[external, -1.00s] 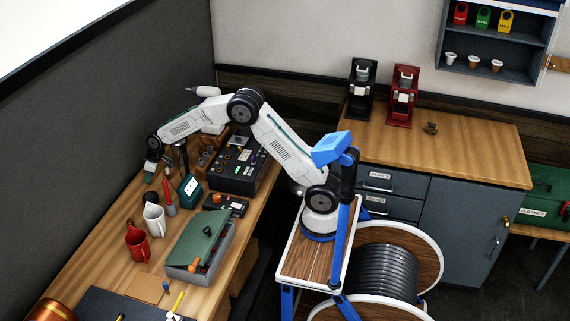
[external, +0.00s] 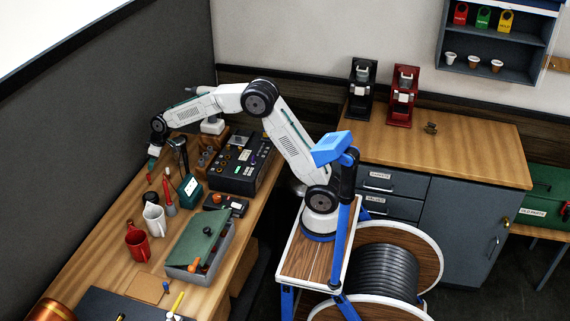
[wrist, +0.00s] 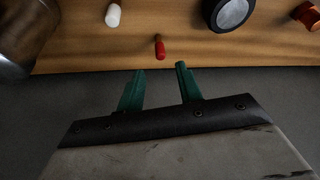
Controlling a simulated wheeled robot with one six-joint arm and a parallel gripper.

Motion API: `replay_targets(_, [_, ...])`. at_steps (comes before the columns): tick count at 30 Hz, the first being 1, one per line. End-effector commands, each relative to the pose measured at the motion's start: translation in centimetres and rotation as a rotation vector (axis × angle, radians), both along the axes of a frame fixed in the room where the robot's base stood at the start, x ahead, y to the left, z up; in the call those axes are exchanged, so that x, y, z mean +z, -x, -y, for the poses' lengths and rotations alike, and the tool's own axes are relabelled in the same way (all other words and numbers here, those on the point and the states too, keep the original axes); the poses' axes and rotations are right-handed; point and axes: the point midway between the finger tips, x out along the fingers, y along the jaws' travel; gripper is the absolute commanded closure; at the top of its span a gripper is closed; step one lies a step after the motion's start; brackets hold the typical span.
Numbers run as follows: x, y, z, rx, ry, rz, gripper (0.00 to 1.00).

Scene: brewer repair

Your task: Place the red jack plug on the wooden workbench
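The red jack plug (wrist: 160,47) lies on the wooden workbench (wrist: 75,50) in the wrist view, close to the bench's edge. It is beyond my fingertips and between their lines, with no finger touching it. My gripper (wrist: 160,69) is open, its two green fingers apart with nothing between them. In the external view my gripper (external: 153,163) hangs over the far left part of the workbench (external: 105,235), near the grey wall panel.
A white plug-like piece (wrist: 113,15) and a dark round object (wrist: 228,12) are near the red plug.

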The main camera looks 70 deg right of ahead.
Motion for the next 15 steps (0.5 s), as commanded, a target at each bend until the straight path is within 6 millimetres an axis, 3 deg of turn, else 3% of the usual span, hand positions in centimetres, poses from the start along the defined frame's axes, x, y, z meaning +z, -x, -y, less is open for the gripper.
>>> replay_targets(6, [2.7, 1.1, 0.3, -0.001, -0.001, 0.001, 0.64])
replay_targets(15, [3.8, 2.2, 0.4, -0.004, 0.000, -0.004, 0.64])
